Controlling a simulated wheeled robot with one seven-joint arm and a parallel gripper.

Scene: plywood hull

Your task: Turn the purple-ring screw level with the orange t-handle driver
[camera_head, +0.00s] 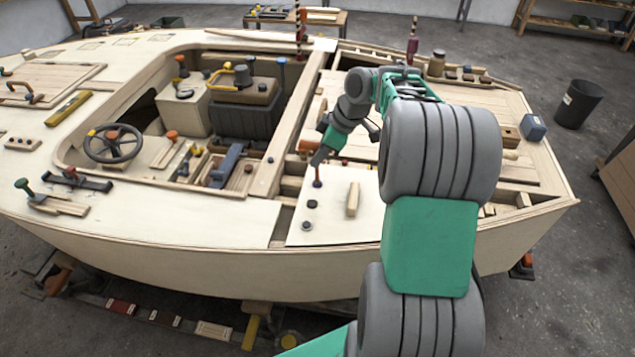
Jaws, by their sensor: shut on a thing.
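My gripper (319,158) points down over the light plywood panel at the middle of the hull, at the end of my grey and green arm. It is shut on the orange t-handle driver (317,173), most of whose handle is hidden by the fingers. The driver's lower end stands over a small dark spot on the panel, the rearmost in a short row. Two dark screw heads (312,204) and (305,225) sit in front of it. The purple ring is too small to make out, and I cannot tell whether the driver tip is seated in a screw.
A pale wooden block (352,199) lies on the panel right of the screws. An orange-brown part (308,146) is close left of my gripper. A steering wheel (113,143) and a blue bracket (226,166) are further left. The panel's front is mostly clear.

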